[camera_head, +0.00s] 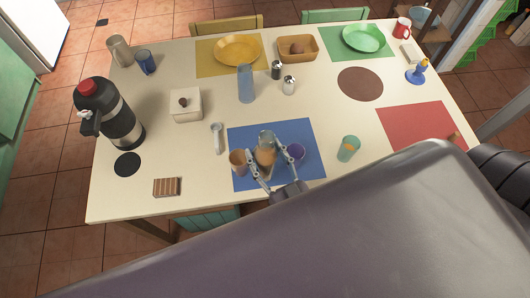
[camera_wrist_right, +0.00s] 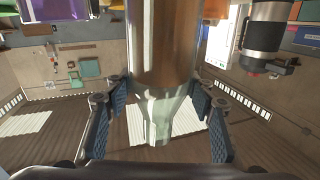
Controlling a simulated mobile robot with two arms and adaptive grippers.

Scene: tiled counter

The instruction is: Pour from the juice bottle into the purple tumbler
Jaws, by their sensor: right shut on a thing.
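The juice bottle (camera_head: 265,153) is clear with orange juice inside and looks about upright over the blue mat. My right gripper (camera_head: 265,168) is shut on it. In the right wrist view the bottle (camera_wrist_right: 165,50) fills the upper middle between the fingers of my gripper (camera_wrist_right: 158,115), with its clear neck low in the picture. I cannot tell whether its base touches the mat. The purple tumbler (camera_head: 296,152) stands close to the right of the bottle, partly hidden by a finger. It also shows at the top left corner of the wrist view (camera_wrist_right: 50,10). My left gripper is out of view.
An orange tumbler (camera_head: 238,163) stands close to the bottle's left. A green glass (camera_head: 348,148) is to the right of the blue mat (camera_head: 300,130). A blue glass vase (camera_head: 246,85) and two shakers (camera_head: 288,85) stand behind. A large flask (camera_head: 112,115) is at left.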

